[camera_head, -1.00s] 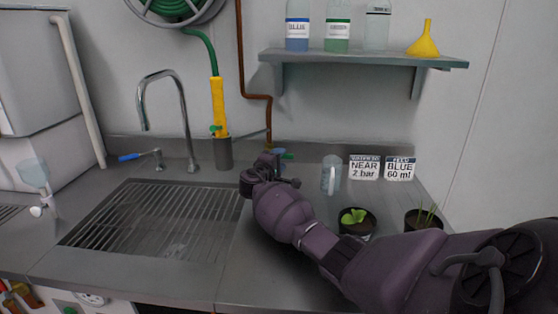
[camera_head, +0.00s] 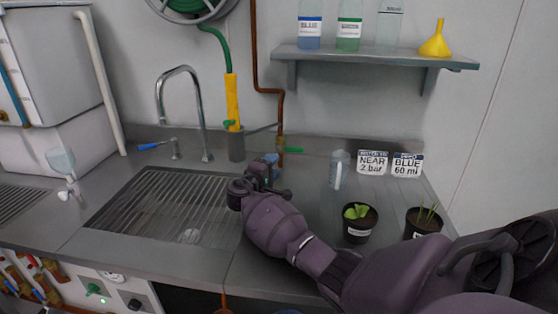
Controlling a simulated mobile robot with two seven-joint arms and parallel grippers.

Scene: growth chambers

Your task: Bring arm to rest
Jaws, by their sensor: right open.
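My right arm comes in from the lower right, and its purple links cross the right part of the steel counter (camera_head: 270,215). My right gripper (camera_head: 262,172) is at the arm's far end, beside the right edge of the sink grate (camera_head: 165,205). Its jaws are open and point toward the back wall. A small blue thing (camera_head: 271,158) shows just behind the jaws; I cannot tell whether they touch it. My left gripper is not in view.
A leafy pot (camera_head: 359,228) and a grass pot (camera_head: 422,222) stand close to the arm. A clear jug (camera_head: 339,170) and two cards (camera_head: 373,162) stand behind. A faucet (camera_head: 205,130) rises behind the sink. A shelf (camera_head: 370,58) holds bottles and a yellow funnel (camera_head: 435,42).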

